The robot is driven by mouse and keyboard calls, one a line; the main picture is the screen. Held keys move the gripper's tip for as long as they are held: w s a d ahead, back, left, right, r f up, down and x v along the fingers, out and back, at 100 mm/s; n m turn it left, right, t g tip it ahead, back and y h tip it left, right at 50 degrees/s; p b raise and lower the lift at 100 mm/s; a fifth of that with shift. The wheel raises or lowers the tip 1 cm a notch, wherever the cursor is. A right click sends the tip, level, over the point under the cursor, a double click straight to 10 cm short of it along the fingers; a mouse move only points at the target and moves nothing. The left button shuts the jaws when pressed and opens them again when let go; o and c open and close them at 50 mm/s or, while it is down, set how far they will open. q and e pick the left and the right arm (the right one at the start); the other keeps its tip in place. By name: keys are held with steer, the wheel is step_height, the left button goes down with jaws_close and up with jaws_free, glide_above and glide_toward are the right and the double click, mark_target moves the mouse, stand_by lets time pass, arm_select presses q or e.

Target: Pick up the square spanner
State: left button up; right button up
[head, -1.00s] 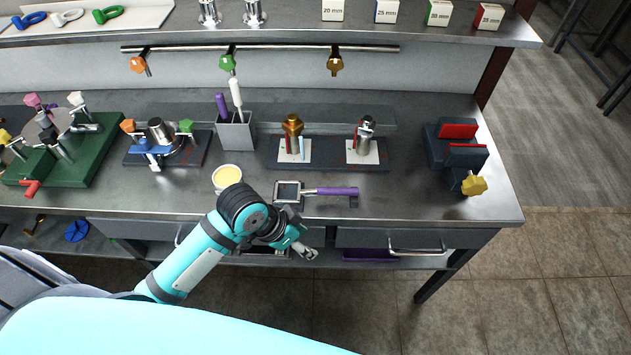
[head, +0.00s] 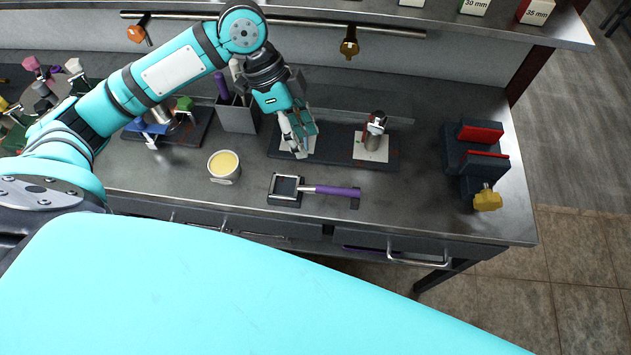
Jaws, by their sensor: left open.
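A tool with a purple handle (head: 335,190), a thin metal shaft and a square frame at its left end lies on the bench (head: 420,215); it looks like the square spanner. Its square end rests at a dark square block (head: 285,189), and a small dark support shows under the handle's right end. My left gripper (head: 299,145) is open, pointing down in front of the left white pad of the dark board, behind and above the tool, apart from it. It hides the gold fitting there. My right gripper is not in view.
The dark board (head: 335,152) also carries a silver fitting (head: 375,130) on a white pad. A cup of yellow stuff (head: 223,166) stands left of the tool. A grey holder (head: 238,118) with handles is behind it. A dark vise with red jaws (head: 480,135) is at right.

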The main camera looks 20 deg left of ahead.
arm_select(q)
steer(key=x, duration=0.4)
steer(key=p, duration=0.2)
glide_above(327, 187)
steer(key=a, duration=0.2)
steer(key=f, duration=0.5)
steer(key=shift+w, duration=0.2)
steer(key=shift+d+f, duration=0.1)
steer(key=shift+f, duration=0.15)
steer(key=p+x, duration=0.1)
steer(key=x, duration=0.2)
steer(key=shift+s+f, duration=0.1)
steer(key=shift+f, duration=0.25)
steer(key=shift+d+f, duration=0.2)
steer(key=shift+f, duration=0.2)
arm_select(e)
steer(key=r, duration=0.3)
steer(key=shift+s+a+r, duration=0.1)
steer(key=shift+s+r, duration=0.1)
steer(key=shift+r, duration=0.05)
arm_select(q)
steer(key=shift+c, duration=0.3)
jaws_close()
